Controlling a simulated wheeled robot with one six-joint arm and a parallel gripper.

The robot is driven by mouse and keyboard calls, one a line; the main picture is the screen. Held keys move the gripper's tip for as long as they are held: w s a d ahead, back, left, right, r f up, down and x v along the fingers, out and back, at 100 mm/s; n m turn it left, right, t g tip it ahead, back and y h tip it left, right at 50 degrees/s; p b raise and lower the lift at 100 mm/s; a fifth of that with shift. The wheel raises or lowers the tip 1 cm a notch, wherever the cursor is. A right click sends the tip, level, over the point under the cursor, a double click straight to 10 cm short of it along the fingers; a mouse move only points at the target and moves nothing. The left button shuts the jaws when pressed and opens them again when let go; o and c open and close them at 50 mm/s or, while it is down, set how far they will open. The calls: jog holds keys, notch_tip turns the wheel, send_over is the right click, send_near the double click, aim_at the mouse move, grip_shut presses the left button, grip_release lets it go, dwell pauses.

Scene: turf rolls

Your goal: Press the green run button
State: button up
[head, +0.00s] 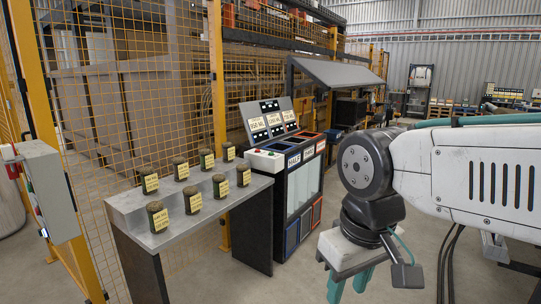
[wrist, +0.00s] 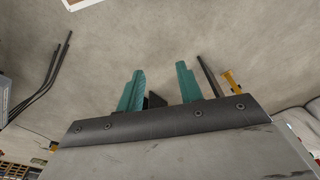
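A grey control box (head: 44,190) is mounted on the yellow fence post at the far left of the head view. Its side face carries small controls, with a small green spot (head: 30,187) among red ones; they are too small to tell apart surely. A console (head: 285,165) with a sloped label panel stands mid-picture, and its white top strip (head: 264,153) also has small coloured buttons. My gripper (head: 349,285) hangs at the lower right, well apart from both. In the wrist view its teal fingers (wrist: 160,88) are spread with nothing between them, over bare floor.
A grey bench (head: 190,205) with several labelled turf rolls (head: 158,217) stands between the control box and the console. A yellow mesh fence (head: 150,90) runs behind. The concrete floor (head: 240,285) in front of the bench is clear.

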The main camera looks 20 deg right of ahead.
grip_shut()
dwell(1.7)
